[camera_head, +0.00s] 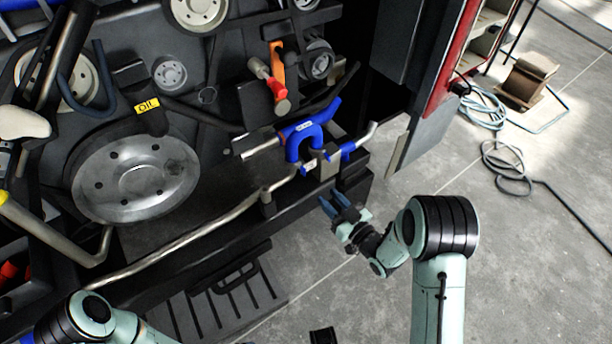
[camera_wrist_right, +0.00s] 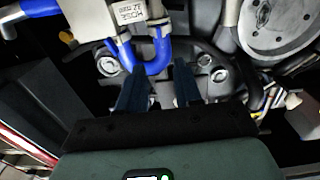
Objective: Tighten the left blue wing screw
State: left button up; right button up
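A blue U-shaped hose (camera_head: 306,138) with metal pipe stubs sits at the right end of the engine bay. It also shows at the top of the right wrist view (camera_wrist_right: 158,62), with metal clamps at its ends. Small blue parts show by the hose and on the pipe at its right (camera_head: 348,149); I cannot tell which, if any, is the left wing screw. My right gripper (camera_head: 341,205) is just below the hose, fingers apart and empty. In the right wrist view its two dark blue fingers (camera_wrist_right: 160,88) have a clear gap.
A large metal disc (camera_head: 137,178) and a long metal pipe (camera_head: 190,236) lie left of the hose. A red-and-orange handled part (camera_head: 276,75) stands above it. A grey panel (camera_head: 420,140) hangs at the right. Bare floor (camera_head: 530,240) is open at lower right.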

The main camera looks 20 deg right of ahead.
aim_at(305, 173)
jog(key=b+x, duration=0.1)
jog(key=x, duration=0.9)
jog(key=shift+w+a+f, duration=0.1)
jog(key=shift+w+a, duration=0.05)
jog(key=shift+w, duration=0.1)
pick_arm(q)
jog(key=shift+w+a+f, duration=0.45)
jog(key=shift+w+f, duration=0.15)
jog(key=shift+w, duration=0.2)
pick_arm(e)
grip_shut()
